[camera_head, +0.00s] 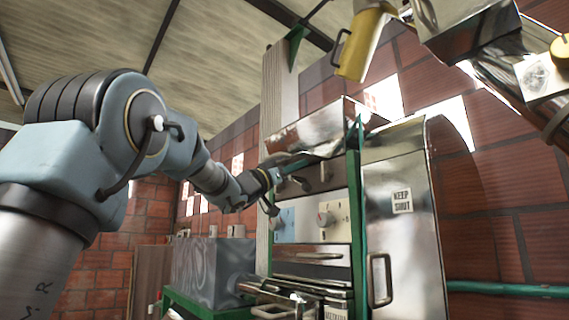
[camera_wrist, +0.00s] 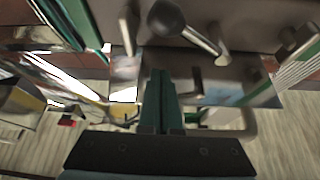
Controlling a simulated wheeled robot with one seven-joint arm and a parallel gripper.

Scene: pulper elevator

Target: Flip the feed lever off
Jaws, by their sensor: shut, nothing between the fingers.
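A steel panel (camera_head: 314,182) on the machine carries small dark levers. One lever (camera_head: 299,183) sticks out just below and right of my gripper (camera_head: 303,161). In the wrist view a lever with a dark ball knob (camera_wrist: 167,18) and a metal shaft shows close up near the top, just beyond the tips of my gripper (camera_wrist: 160,74). The teal fingers are together and empty. I cannot tell whether they touch the lever. I see no readable label that says which lever is the feed lever.
A tall steel door marked KEEP SHUT (camera_head: 402,201) stands to the right, beside a green post (camera_head: 357,200). A metal hopper (camera_head: 310,132) sits above. A grey tank (camera_head: 212,264) stands lower left.

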